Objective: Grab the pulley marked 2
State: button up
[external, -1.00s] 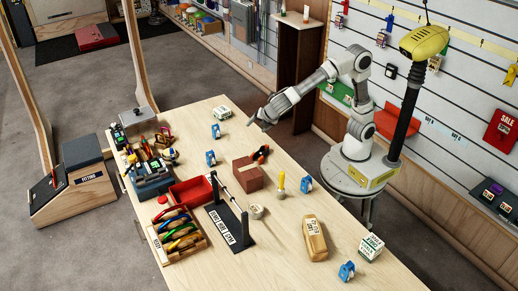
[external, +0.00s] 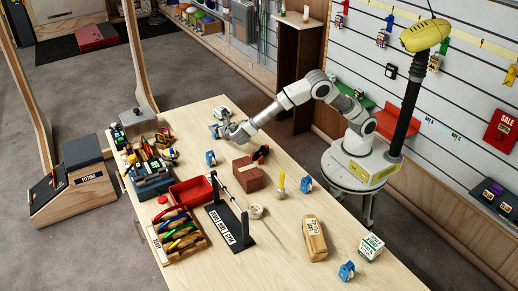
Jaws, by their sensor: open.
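Several small blue pulleys stand on the wooden table. One, the far pulley (external: 214,131), is at the back left, partly hidden by my gripper (external: 222,133). Another pulley (external: 210,158) stands a little nearer, one pulley (external: 306,184) is at the right edge side, and one pulley (external: 346,271) is at the front right. Their number marks are too small to read, so I cannot tell which is marked 2. My gripper is open, low beside the far pulley; I cannot tell whether it touches it.
A white labelled box (external: 221,113) lies just behind the far pulley. A brown block (external: 247,176) with a black and orange tool behind it, a red tray (external: 190,191) and a black bar stand (external: 231,222) occupy the middle. Open wood lies between the two left pulleys and the brown block.

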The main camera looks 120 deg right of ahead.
jog(key=x, duration=0.4)
jog(key=b+x, duration=0.1)
jog(key=x, duration=0.1)
jog(key=shift+w+d+f, duration=0.2)
jog(key=shift+d+f, duration=0.05)
jog(key=shift+f, duration=0.25)
grip_shut()
